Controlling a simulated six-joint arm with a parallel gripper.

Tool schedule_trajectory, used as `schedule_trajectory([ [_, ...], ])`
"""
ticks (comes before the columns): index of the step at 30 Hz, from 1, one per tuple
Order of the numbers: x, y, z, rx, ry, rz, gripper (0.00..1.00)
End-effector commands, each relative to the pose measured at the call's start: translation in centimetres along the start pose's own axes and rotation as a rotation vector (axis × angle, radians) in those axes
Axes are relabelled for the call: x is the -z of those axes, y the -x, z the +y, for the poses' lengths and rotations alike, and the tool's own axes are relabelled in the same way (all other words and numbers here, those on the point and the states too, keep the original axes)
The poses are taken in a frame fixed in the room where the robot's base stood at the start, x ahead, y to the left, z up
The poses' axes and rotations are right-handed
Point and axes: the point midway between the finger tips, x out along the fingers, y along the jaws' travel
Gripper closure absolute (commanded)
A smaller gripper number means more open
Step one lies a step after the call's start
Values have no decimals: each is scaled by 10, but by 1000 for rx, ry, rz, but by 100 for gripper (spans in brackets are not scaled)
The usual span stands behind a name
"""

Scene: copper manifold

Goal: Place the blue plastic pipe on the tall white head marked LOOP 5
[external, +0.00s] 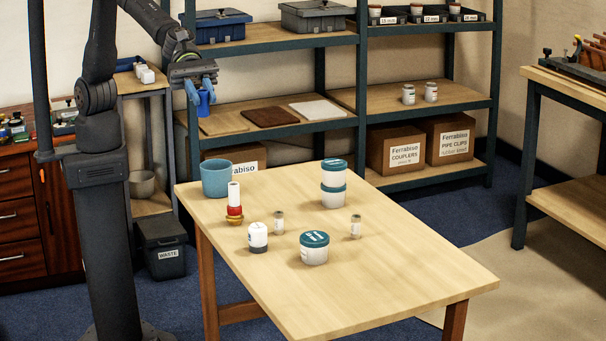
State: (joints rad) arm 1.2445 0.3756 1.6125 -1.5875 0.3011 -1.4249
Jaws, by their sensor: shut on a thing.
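My gripper (202,88) is raised in the upper left, above and behind the table's far left corner. It is shut on the blue plastic pipe (203,105), which hangs roughly upright between the fingers, clear of the table. The gripper hides the pipe's upper part. A tall white cylinder (234,191) stands on a red and brass stack on the table, below and to the right of the gripper. A shorter white cylinder (257,235) with a dark base stands nearer. I cannot read LOOP 5 on either, so I cannot tell which is the marked head.
On the table (390,270) stand a blue pot (215,179), stacked teal-lidded tubs (333,185), another teal-lidded tub (314,249) and two small jars (355,227). The table's right and front are clear. Shelving (345,100) with boxes stands behind; a waste bin (163,247) is at left.

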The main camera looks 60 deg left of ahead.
Motion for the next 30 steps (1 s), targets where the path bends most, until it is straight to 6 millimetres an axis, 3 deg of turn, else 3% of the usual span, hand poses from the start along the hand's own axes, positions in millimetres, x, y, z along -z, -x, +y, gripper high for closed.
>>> schedule_trajectory([
  [11,44,-18,1,-2,4,4,98],
  [24,142,-58,1,-3,5,4,98],
  [30,159,-66,7,-5,2,1,98],
])
